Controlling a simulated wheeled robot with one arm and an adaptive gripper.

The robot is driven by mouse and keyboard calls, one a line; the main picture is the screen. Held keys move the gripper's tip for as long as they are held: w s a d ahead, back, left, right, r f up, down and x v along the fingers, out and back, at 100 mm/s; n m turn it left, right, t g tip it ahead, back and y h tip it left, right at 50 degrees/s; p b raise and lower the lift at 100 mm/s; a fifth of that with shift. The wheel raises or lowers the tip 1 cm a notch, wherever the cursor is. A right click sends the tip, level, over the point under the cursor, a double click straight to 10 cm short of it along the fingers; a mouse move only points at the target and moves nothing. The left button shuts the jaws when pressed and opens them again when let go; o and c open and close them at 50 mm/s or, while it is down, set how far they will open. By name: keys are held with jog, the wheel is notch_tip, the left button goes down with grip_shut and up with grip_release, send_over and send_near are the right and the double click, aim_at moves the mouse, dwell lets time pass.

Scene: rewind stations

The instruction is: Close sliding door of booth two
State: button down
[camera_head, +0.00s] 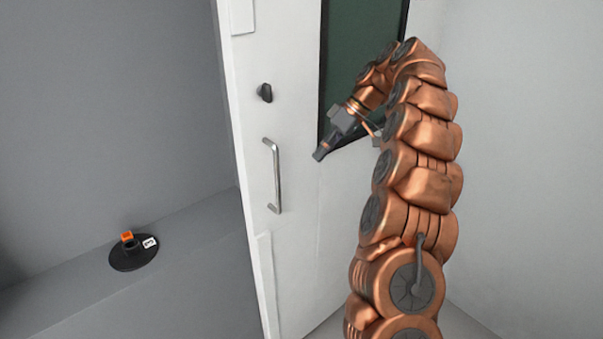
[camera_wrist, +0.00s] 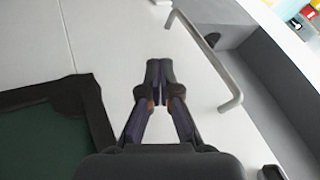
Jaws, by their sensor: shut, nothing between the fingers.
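The white sliding door (camera_head: 297,230) stands in the middle of the head view, with a gap to its left that opens into the booth. It has a metal bar handle (camera_head: 277,176), a dark knob (camera_head: 265,92) above it and a dark green window (camera_head: 358,50). My gripper (camera_head: 319,154) is shut and empty, in front of the door just right of the handle and apart from it. In the wrist view my gripper (camera_wrist: 159,68) points along the white door face (camera_wrist: 115,40), with the handle (camera_wrist: 222,75) to its right and the window's dark frame (camera_wrist: 92,100) to its left.
Inside the gap, a round black base with an orange part (camera_head: 133,252) sits on a grey ledge (camera_head: 190,240). A pale wall (camera_head: 530,150) is at the right. Colourful items (camera_wrist: 300,15) show at the wrist view's upper right corner.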

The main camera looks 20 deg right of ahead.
aim_at(296, 182)
jog(key=shift+s+a+f+b, duration=0.15)
jog(key=shift+a+f+b, duration=0.2)
jog(key=shift+a+f, duration=1.1)
jog(key=shift+s+a+f+b, duration=0.15)
jog(key=shift+a+f+b, duration=0.2)
jog(key=shift+a+f, duration=1.1)
jog(key=shift+s+a+f+b, duration=0.15)
jog(key=shift+a+f+b, duration=0.2)
jog(key=shift+a+f, duration=1.05)
jog(key=shift+a+r, duration=0.35)
jog(key=shift+a, duration=0.1)
